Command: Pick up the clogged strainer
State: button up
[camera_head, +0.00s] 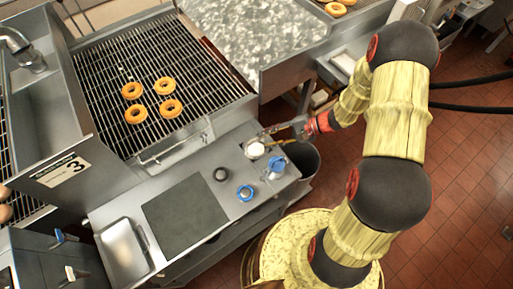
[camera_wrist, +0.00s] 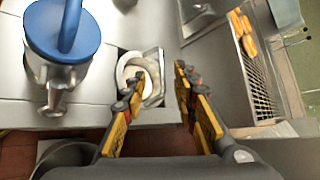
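A round white cup-like piece (camera_wrist: 128,68) sits in a square metal holder (camera_wrist: 153,62) at the counter edge. It looks like the strainer, though I cannot tell whether it is clogged. In the head view the white round piece (camera_head: 255,150) is at the counter's right end. My gripper (camera_wrist: 160,78) is open and nothing shows between its fingers. In the head view my gripper (camera_head: 272,136) is just above and right of the white piece.
A blue-lidded metal container with a spout (camera_wrist: 62,52) stands close left of the holder; it shows in the head view too (camera_head: 276,166). Doughnuts (camera_head: 165,84) rest on a rack.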

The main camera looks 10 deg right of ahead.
aim_at(256, 141)
jog(key=b+x, duration=0.1)
jog(key=x, duration=0.4)
jog(key=shift+w+a+f, duration=0.25)
jog(key=shift+a, duration=0.05)
jog(key=shift+c, duration=1.3)
jog(key=c, duration=0.4)
grip_shut()
